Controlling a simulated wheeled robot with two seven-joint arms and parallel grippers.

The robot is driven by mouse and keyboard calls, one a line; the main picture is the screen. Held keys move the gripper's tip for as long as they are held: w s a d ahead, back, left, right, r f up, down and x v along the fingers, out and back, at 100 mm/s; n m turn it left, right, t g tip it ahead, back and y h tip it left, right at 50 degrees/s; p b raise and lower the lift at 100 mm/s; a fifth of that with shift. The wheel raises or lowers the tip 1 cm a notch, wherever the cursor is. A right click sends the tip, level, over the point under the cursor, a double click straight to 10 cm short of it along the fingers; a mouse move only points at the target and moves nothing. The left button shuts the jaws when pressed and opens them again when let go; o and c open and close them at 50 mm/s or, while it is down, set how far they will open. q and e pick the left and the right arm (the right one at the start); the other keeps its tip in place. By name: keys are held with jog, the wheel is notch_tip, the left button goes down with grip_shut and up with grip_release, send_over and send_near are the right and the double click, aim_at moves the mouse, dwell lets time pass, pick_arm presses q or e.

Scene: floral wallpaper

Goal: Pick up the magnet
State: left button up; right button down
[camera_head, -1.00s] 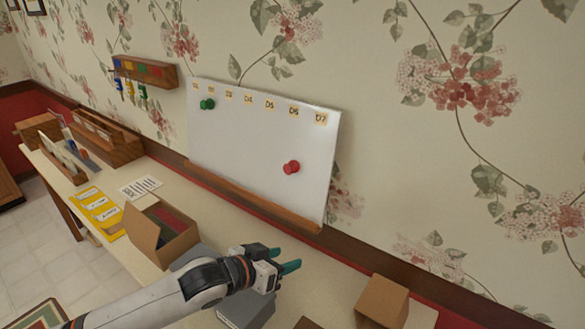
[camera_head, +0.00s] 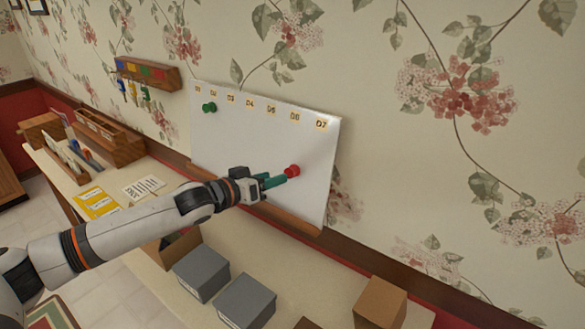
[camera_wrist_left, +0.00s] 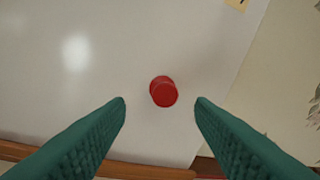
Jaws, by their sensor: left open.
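A red magnet (camera_head: 292,171) sits on the lower right part of the white board (camera_head: 240,140). A green magnet (camera_head: 209,107) sits at the board's upper left. My left gripper (camera_head: 281,178) is open, with its green fingers close to the red magnet. In the left wrist view, the red magnet (camera_wrist_left: 164,91) lies centred between and just beyond the two fingertips (camera_wrist_left: 160,104); I see no contact. My right gripper is not in view.
Grey boxes (camera_head: 246,300) and a brown box (camera_head: 381,302) stand on the table below the board. A wooden ledge (camera_head: 292,219) runs along the board's lower edge. A key rack (camera_head: 147,74) hangs on the wall at upper left.

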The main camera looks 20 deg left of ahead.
aim_at(288, 173)
pick_arm(q)
jog(key=shift+w+d+r, duration=0.1)
jog(key=shift+w+d, duration=0.1)
jog(key=shift+w, duration=0.05)
jog(key=p+x, duration=0.2)
jog(key=x, duration=0.2)
jog(key=shift+w+d+r, duration=0.1)
jog(key=shift+d, duration=0.1)
jog(key=shift+w+d, duration=0.1)
jog(key=shift+w, duration=0.05)
jog(key=shift+c, duration=1.1)
jog(key=c, duration=0.8)
